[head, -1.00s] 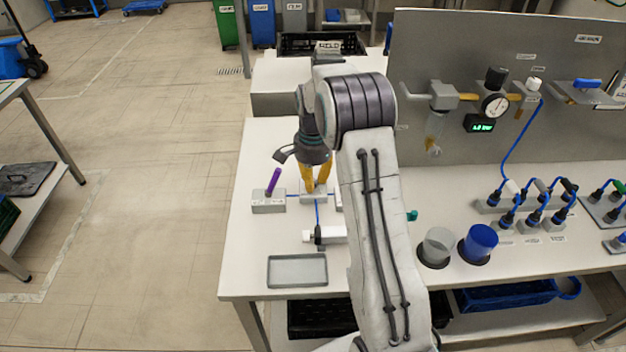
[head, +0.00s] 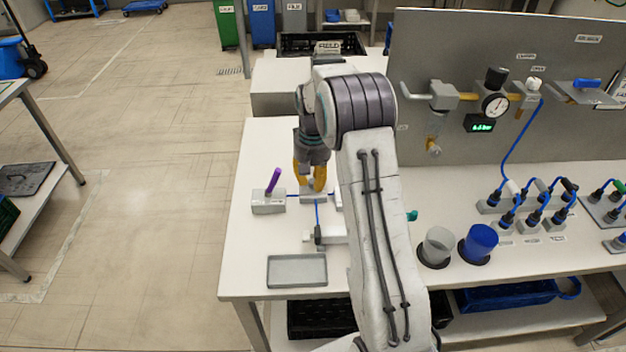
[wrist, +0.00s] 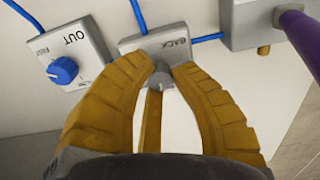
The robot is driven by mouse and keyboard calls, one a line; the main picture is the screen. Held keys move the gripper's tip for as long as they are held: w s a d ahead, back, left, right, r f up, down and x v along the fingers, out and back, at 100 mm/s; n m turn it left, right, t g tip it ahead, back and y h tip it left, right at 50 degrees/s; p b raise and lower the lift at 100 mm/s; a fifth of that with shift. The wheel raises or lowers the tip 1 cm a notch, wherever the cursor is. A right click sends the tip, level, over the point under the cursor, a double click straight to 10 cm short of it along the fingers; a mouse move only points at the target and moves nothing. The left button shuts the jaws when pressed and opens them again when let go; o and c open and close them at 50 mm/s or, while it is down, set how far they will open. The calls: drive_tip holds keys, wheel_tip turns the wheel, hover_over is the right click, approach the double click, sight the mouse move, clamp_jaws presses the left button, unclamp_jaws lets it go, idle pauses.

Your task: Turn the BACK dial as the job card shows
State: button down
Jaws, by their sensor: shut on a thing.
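The BACK dial is a grey knob (wrist: 161,79) on a light grey block labelled BACK (wrist: 135,44), seen upside down in the wrist view. My gripper (wrist: 160,76) has its yellow fingers closed on the knob from both sides, and they partly hide it. In the head view my gripper (head: 310,187) points down over the small grey block (head: 313,198). I cannot make out the job card in either view.
A blue OUT dial (wrist: 62,70) is beside it in the wrist view. A block with a purple lever (head: 273,181) stands close on the left in the head view. A grey tray (head: 297,271) lies near the front edge. Blue tubes join the blocks.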

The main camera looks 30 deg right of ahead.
sight(313, 181)
drive_tip(key=shift+s+f+n, duration=0.15)
drive_tip(key=shift+f+n, duration=0.05)
drive_tip(key=shift+n, duration=0.6)
drive_tip(key=c, duration=1.1)
unclamp_jaws()
drive_tip(key=shift+r, duration=0.1)
drive_tip(key=shift+o, duration=0.2)
drive_tip(key=shift+r, duration=0.1)
wheel_tip(313, 181, up, 12)
